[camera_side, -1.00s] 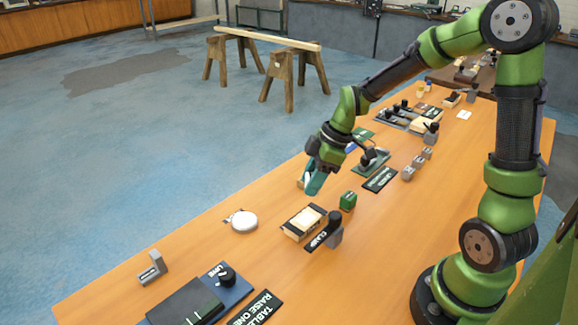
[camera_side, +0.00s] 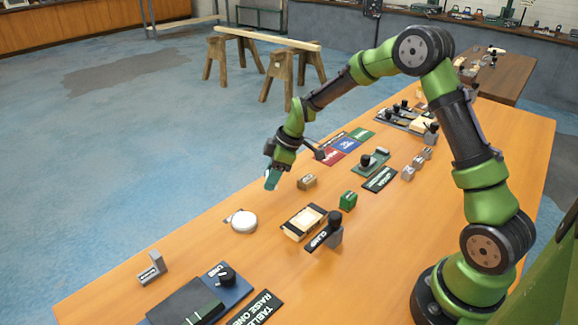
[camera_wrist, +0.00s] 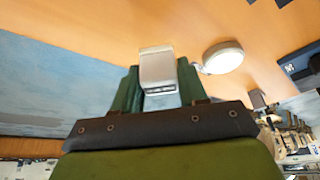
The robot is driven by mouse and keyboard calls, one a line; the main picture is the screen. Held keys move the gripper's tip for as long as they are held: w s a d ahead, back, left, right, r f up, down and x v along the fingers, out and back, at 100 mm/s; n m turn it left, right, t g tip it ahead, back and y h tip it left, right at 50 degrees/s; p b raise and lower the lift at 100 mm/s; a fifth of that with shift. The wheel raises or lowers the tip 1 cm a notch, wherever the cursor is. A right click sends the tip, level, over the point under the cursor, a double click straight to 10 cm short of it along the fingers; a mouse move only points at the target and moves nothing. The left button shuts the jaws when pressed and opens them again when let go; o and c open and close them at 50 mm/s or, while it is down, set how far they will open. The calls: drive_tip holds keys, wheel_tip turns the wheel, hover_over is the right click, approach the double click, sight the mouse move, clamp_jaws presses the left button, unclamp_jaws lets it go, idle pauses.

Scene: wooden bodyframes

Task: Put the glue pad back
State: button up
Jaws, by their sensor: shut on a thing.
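My gripper (camera_side: 272,180) is raised above the table's far-left edge, with its teal-green fingers angled downward. In the wrist view, my gripper (camera_wrist: 158,90) is shut on a pale block (camera_wrist: 157,65) with a dark strip along its lower end. The block sits between the fingertips, clear of the table. I cannot read a marking that confirms it as the glue pad. In the side view the held block is not distinguishable. A white round disc (camera_side: 243,221) with a small tab lies on the table nearby, and it also shows in the wrist view (camera_wrist: 222,57).
A small tan block (camera_side: 307,181) stands right of my gripper. A tray with a cream block (camera_side: 303,223), a clamp (camera_side: 333,230), a green block (camera_side: 348,201) and a grey L-shaped piece (camera_side: 153,268) stand on the table. Red (camera_side: 332,156) and blue (camera_side: 347,145) mats lie farther back.

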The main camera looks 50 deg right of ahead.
drive_tip(key=shift+f, duration=1.9)
drive_tip(key=shift+f, duration=0.15)
drive_tip(key=o, duration=1)
drive_tip(key=v, duration=1.2)
drive_tip(key=s+a+r+m+t+h, duration=0.1)
drive_tip(key=s+a+r+m, duration=0.45)
drive_tip(key=s+r, duration=0.5)
drive_tip(key=s+m+t, duration=0.1)
drive_tip(key=s+m, duration=0.1)
drive_tip(key=s, duration=0.2)
drive_tip(key=s+a+r+m+t, duration=0.1)
drive_tip(key=s+m, duration=0.2)
drive_tip(key=s, duration=0.1)
drive_tip(key=s+a+r+m, duration=0.1)
drive_tip(key=s+m, duration=0.1)
drive_tip(key=s, duration=0.3)
drive_tip(key=shift+r+m+t, duration=0.1)
drive_tip(key=shift+m+t, duration=0.15)
drive_tip(key=shift+t, duration=0.15)
